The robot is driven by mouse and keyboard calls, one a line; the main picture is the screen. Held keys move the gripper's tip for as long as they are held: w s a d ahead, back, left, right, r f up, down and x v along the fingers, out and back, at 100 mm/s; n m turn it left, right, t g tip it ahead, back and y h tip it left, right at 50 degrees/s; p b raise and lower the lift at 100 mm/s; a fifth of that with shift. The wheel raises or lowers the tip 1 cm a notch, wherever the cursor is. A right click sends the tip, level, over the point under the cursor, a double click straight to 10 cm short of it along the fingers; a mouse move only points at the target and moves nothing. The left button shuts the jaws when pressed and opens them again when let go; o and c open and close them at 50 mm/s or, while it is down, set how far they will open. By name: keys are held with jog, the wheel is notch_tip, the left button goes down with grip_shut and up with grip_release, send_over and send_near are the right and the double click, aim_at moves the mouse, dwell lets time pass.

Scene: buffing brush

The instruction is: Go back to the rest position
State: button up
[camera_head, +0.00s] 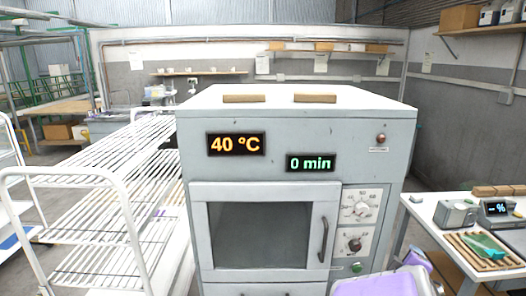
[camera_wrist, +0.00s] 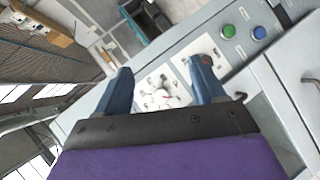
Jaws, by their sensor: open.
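My gripper (camera_wrist: 160,88) shows in the wrist view with its two blue fingers spread wide apart and nothing between them. Beyond the fingers is the oven's control panel with its dials (camera_wrist: 158,92) and a green and a blue button; I cannot tell how far off it is. In the head view the grey oven (camera_head: 300,130) stands straight ahead, its door (camera_head: 262,235) closed, with displays reading 40 °C and 0 min. A purple and white part of my arm (camera_head: 385,284) shows low at the right of the oven; the fingers are not visible there.
A white wire rack cart (camera_head: 110,185) stands at the left, close to the oven. A white table (camera_head: 440,216) at the right holds a scale, a slatted wooden board with a green item, and brown blocks. Two brown blocks (camera_head: 315,98) lie on the oven top.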

jog(key=s+a+f+m+g+y, duration=0.1)
jog(key=s+a+m+g+y, duration=0.1)
jog(key=s+a+g, duration=0.2)
jog(key=s+a+f+m+g+y, duration=0.2)
jog(key=s+a+g, duration=0.3)
jog(key=s+a, duration=0.5)
jog(key=s+a+f+m+g+y, duration=0.2)
jog(key=s+a+m+g, duration=0.2)
jog(key=s, duration=1.6)
jog(key=a, duration=0.3)
jog(key=shift+a+f+y, duration=0.25)
jog(key=shift+a+y, duration=0.05)
jog(key=shift+a, duration=0.1)
